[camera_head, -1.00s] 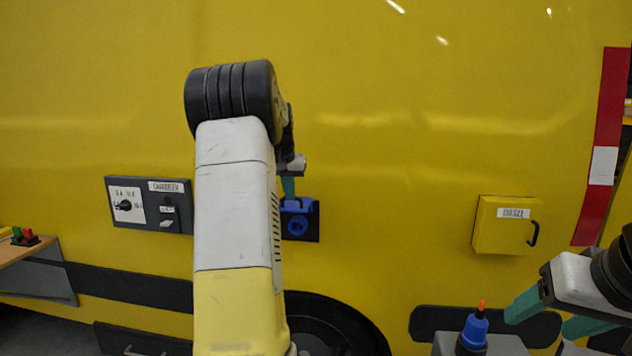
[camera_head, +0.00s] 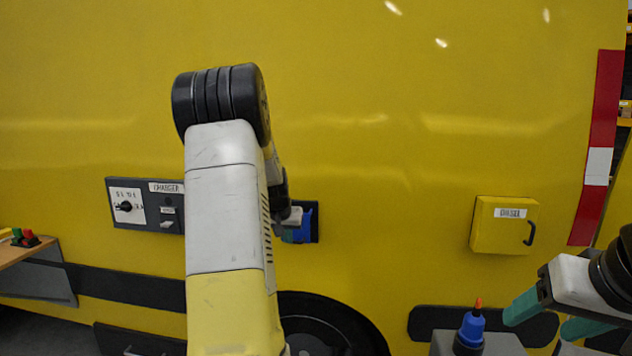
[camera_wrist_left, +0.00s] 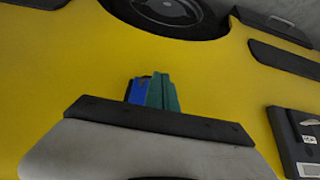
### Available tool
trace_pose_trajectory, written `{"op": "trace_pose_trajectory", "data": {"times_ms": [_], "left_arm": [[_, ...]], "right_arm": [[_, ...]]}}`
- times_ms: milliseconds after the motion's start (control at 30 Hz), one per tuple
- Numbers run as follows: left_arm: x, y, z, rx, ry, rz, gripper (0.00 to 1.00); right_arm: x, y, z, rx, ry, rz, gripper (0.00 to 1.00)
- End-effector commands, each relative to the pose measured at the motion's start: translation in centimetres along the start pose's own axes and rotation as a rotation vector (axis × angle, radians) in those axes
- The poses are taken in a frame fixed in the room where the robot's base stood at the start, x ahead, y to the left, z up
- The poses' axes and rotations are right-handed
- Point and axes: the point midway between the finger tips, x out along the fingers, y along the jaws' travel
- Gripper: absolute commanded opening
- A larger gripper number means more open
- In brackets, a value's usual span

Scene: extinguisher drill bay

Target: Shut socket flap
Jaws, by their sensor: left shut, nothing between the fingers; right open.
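The blue socket flap (camera_head: 305,226) is on a dark square plate (camera_head: 315,222) on the yellow vehicle side. It looks swung down over the socket front, but my left arm hides part of it and I cannot tell whether it is fully flat. My left gripper (camera_head: 289,235) is shut and empty, with its teal fingertips at the flap's left side. In the left wrist view the teal fingers (camera_wrist_left: 163,93) are together, right beside the blue flap (camera_wrist_left: 138,92); contact is unclear. My right gripper (camera_head: 553,317) is open and empty at the lower right.
A charger panel (camera_head: 150,205) is left of the socket. A yellow diesel box (camera_head: 503,225) with a black handle is to the right. A blue bottle (camera_head: 471,332) with an orange tip stands on a grey surface near my right gripper. A wheel (camera_head: 320,325) is below.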

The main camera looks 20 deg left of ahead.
Motion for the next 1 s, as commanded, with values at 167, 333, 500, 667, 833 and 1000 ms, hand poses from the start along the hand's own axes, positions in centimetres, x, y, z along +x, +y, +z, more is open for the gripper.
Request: {"op": "trace_pose_trajectory", "data": {"times_ms": [167,333,500,667,833,1000], "left_arm": [[1.6,0.0,0.5,-0.001,-0.001,0.0,0.0],[2.5,-0.1,0.9,-0.003,0.034,0.0,0.0],[3.5,-0.2,1.2,-0.006,0.168,-0.001,0.0],[4.6,-0.1,1.2,-0.002,0.29,0.0,0.0],[5.7,0.0,1.2,-0.002,0.363,0.001,0.0],[6.6,0.1,0.9,0.0,0.409,0.001,0.0]], "right_arm": [[0.0,0.0,0.0,0.0,0.0,0.0,0.63],[0.0,0.0,0.0,0.0,0.0,0.0,0.63],[0.0,0.0,0.0,0.0,0.0,0.0,0.63],[0.0,0.0,0.0,0.0,0.0,0.0,0.63],[0.0,0.0,0.0,0.0,0.0,0.0,0.63],[0.0,0.0,0.0,0.0,0.0,0.0,0.63]]}}
